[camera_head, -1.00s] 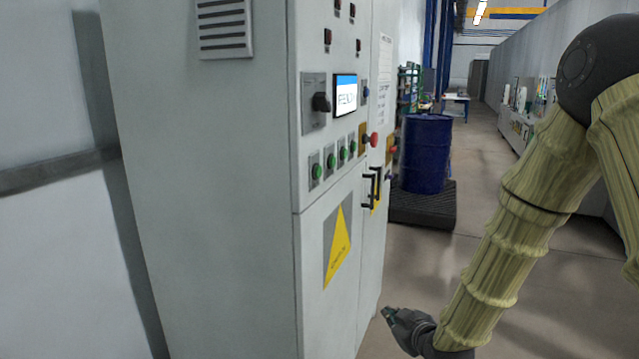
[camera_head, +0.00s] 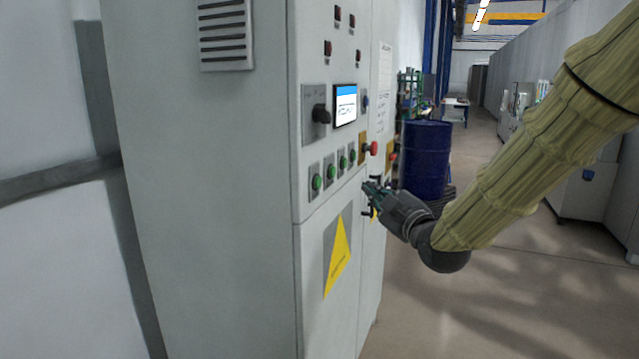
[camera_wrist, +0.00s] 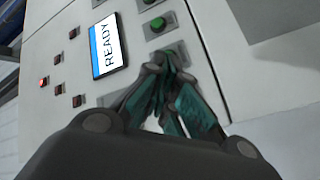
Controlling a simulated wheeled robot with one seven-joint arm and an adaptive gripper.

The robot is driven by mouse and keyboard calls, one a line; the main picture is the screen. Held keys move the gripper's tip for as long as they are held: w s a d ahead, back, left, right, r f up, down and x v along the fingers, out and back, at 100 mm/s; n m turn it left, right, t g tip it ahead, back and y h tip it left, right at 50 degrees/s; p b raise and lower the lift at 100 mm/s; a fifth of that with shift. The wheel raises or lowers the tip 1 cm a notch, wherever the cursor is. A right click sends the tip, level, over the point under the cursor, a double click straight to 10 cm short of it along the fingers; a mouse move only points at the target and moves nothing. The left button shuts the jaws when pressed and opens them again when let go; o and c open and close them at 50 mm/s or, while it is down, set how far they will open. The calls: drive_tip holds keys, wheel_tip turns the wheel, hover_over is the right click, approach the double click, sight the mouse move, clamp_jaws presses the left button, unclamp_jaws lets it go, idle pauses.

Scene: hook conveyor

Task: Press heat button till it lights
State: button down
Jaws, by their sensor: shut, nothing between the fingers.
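The grey control cabinet (camera_head: 210,170) carries a row of several green push buttons (camera_head: 331,166) below a small screen (camera_head: 345,104). In the wrist view the screen (camera_wrist: 108,45) reads READY, and a green button (camera_wrist: 157,25) shows beside it. I cannot read which button is the heat button. My gripper (camera_head: 370,188) is shut and empty, in front of the cabinet, right of and slightly below the button row. In the wrist view its fingertips (camera_wrist: 165,62) overlap a button plate and partly hide it. I cannot tell whether they touch it.
In the wrist view one small red lamp (camera_wrist: 43,81) is lit. A blue drum (camera_head: 426,155) stands behind. The floor (camera_head: 500,310) to the right is clear.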

sight(319, 183)
drive_tip(key=w+a, duration=0.2)
drive_tip(key=a, duration=0.6)
drive_tip(key=shift+w+a, duration=0.2)
drive_tip(key=shift+w, duration=0.15)
drive_tip(key=shift+a, duration=0.1)
idle(1.6)
drive_tip(key=shift+w+a, duration=0.1)
drive_tip(key=shift+a, duration=0.25)
drive_tip(key=shift+w+a, duration=0.15)
drive_tip(key=shift+a, duration=0.2)
idle(0.9)
drive_tip(key=shift+d, duration=0.1)
drive_tip(key=shift+s+d+b, duration=0.3)
drive_tip(key=shift+d+b, duration=0.15)
drive_tip(key=shift+d, duration=0.25)
idle(0.3)
